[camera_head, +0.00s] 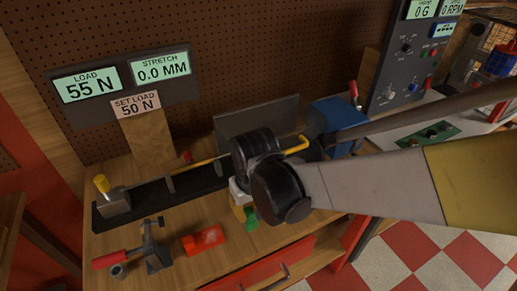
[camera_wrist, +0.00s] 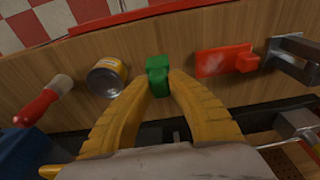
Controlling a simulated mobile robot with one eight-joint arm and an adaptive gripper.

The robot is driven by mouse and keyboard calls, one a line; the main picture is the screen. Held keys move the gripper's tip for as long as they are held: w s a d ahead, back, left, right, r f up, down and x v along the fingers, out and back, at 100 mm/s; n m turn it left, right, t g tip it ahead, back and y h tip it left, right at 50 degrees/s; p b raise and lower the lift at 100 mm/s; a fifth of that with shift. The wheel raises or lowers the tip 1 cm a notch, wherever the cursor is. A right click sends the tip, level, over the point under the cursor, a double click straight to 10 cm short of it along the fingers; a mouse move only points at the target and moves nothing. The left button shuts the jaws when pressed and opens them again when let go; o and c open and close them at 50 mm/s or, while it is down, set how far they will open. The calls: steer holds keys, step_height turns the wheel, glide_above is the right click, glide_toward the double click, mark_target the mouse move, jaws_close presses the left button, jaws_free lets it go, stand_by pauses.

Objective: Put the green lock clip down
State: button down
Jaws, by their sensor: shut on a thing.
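The green lock clip (camera_wrist: 157,74) is held between the tips of my yellow gripper (camera_wrist: 158,88) in the wrist view. My gripper is shut on it. In the head view the clip (camera_head: 251,218) shows as a small green piece below my dark wrist joint, over the wooden bench top (camera_head: 225,265). My gripper (camera_head: 245,211) is partly hidden by my own arm there. The clip is close above the wood or touching it; I cannot tell which.
A red piece (camera_wrist: 222,61) lies to the clip's right, with a metal clamp (camera_wrist: 297,52) beyond. A yellow-labelled can (camera_wrist: 106,76) and a red-handled brush (camera_wrist: 43,103) are to its left. The load rig (camera_head: 160,193) stands behind. Bare wood lies around the clip.

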mark_target(249, 221)
steer(key=shift+a+f, duration=0.2)
steer(key=shift+w+f+b, duration=0.1)
steer(key=shift+f+b, duration=0.8)
steer(key=shift+f, duration=0.95)
steer(key=shift+f, duration=0.1)
steer(key=shift+f, duration=0.2)
steer(key=c, duration=1.4)
jaws_free()
steer(key=shift+r, duration=0.1)
